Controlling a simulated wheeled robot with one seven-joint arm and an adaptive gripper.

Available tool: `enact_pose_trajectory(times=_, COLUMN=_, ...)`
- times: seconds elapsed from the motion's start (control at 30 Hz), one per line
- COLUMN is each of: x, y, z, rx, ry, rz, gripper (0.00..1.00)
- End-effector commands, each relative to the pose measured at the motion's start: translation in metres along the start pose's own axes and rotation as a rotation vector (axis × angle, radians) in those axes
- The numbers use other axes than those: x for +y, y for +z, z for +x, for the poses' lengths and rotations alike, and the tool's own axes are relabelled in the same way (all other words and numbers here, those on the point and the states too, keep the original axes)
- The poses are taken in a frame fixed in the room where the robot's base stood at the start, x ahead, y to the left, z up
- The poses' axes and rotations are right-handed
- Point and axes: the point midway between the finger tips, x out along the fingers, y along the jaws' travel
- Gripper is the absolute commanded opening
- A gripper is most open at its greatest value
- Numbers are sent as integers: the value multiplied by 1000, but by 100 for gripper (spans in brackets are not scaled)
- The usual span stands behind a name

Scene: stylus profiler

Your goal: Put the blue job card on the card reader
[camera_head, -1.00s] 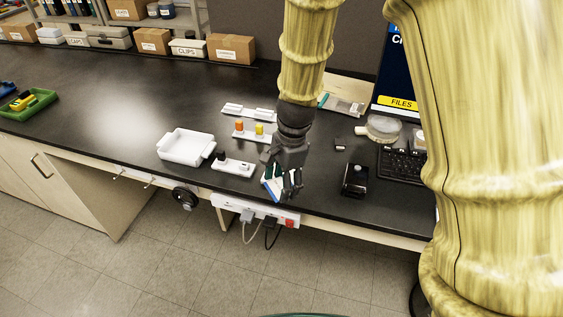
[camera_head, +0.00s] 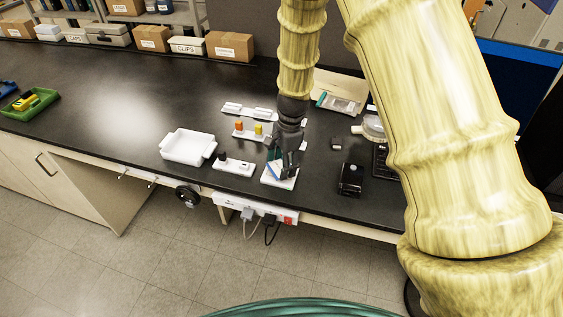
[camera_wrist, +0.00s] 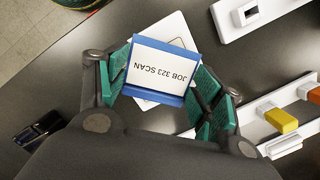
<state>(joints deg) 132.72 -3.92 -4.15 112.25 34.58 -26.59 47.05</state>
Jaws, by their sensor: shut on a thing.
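The blue job card (camera_wrist: 160,66), with a white face reading "JOB 323 SCAN" and a blue border, is held between the green finger pads of my gripper (camera_wrist: 162,82). In the head view, my gripper (camera_head: 282,167) points down near the front edge of the bench, with a bit of the blue card (camera_head: 274,172) showing. A white flat pad, apparently the card reader (camera_head: 279,183), lies right below the card. Its white edges (camera_wrist: 176,24) show around the card in the wrist view. I cannot tell whether the card touches it.
A white strip with a dark knob (camera_head: 233,167) and a white tray (camera_head: 188,148) stand to the left. A black device (camera_head: 350,180) is to the right. Orange and yellow pieces stand on a white holder (camera_head: 247,134) behind. A power strip (camera_head: 256,208) hangs at the front edge.

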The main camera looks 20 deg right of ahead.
Motion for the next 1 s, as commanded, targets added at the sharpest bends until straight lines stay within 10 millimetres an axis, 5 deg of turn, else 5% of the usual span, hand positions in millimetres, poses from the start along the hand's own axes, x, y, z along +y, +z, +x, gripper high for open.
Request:
enact_pose_trajectory(times=0.57, x=0, y=-2, z=13, rx=0, ry=0, rz=0, gripper=51)
enact_pose_trajectory(times=0.6, x=0, y=-2, z=13, rx=0, ry=0, rz=0, gripper=70)
enact_pose_trajectory(times=0.7, x=0, y=-2, z=12, rx=0, ry=0, rz=0, gripper=88)
enact_pose_trajectory(times=1.0, x=0, y=-2, z=12, rx=0, ry=0, rz=0, gripper=88)
